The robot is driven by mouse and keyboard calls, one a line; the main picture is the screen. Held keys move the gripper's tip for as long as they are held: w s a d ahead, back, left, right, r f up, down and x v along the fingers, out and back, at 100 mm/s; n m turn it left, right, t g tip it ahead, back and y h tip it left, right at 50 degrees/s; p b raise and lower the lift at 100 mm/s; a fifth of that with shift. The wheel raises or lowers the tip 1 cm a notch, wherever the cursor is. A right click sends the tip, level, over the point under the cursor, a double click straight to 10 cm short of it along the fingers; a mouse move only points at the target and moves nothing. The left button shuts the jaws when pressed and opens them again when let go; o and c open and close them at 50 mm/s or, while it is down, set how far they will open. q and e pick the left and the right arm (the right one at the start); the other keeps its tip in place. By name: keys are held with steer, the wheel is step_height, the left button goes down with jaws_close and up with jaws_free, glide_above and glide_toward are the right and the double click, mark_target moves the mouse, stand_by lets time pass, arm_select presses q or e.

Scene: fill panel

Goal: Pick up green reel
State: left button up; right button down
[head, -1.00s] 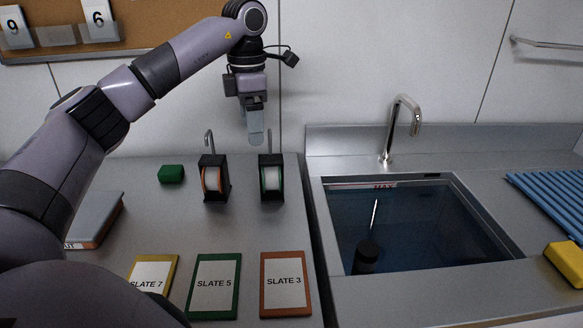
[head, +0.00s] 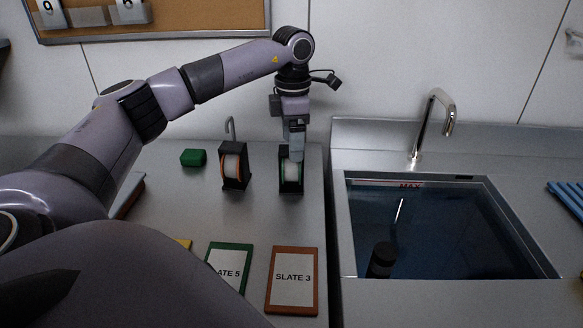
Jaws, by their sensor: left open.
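The green reel (head: 291,174) has a white middle and a green rim and sits in a black holder on the steel counter. My left gripper (head: 296,156) points down from above and its fingertips are at the top of this reel, overlapping it in the head view. The gripper is open. Whether the fingers straddle or touch the reel, I cannot tell. My right gripper is not in view.
An orange-rimmed reel (head: 232,168) in a black holder stands just left. A green block (head: 193,157) lies further left. Slate 3 (head: 292,281) and a green-framed slate (head: 230,267) lie in front. A sink (head: 450,279) with a tap (head: 433,125) is to the right.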

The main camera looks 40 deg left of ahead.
arm_select(q)
jaws_close()
steer(key=shift+r, duration=0.1)
